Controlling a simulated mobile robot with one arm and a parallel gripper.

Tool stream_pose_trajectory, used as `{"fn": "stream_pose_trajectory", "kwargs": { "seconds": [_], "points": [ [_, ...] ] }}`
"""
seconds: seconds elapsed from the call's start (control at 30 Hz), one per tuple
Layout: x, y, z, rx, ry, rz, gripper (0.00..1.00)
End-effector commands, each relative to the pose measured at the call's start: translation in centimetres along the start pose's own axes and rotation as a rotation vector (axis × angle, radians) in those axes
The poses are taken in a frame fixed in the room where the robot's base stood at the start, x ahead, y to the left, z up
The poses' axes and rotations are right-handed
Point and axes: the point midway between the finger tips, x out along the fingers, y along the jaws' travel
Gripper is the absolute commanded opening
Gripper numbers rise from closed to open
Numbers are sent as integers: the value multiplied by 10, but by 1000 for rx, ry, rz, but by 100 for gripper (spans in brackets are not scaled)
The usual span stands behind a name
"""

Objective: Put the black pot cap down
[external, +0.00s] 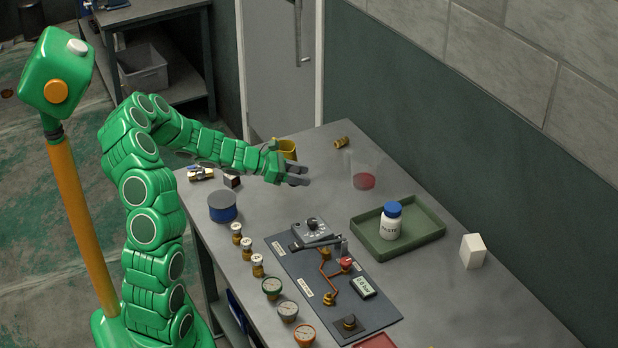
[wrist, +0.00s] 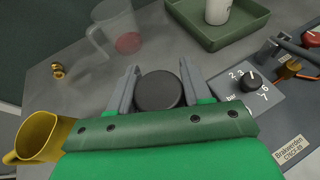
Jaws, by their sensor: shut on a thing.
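The black pot cap (wrist: 159,91) is a round dark disc. In the wrist view it sits between the two grey fingers of my gripper (wrist: 158,84), which are shut on it. The mug also shows in the wrist view (wrist: 37,138), left of my gripper.
A clear jug (external: 364,171) with red contents and a brass fitting (external: 341,142) stand behind. A green tray (external: 430,228) holds a white bottle (external: 391,222). The dark panel (external: 300,270) carries a dial box and copper pipes. Bare bench lies between gripper, jug and tray.

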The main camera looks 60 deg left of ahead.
Motion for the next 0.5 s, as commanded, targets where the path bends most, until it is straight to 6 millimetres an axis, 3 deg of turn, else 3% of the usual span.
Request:
{"fn": "stream_pose_trajectory", "kwargs": {
  "seconds": [0.17,0.5],
  "points": [
    [19,-16,10,20,-2,-44,19],
    [80,-79,44,84,-11,-197,19]
  ]
}}
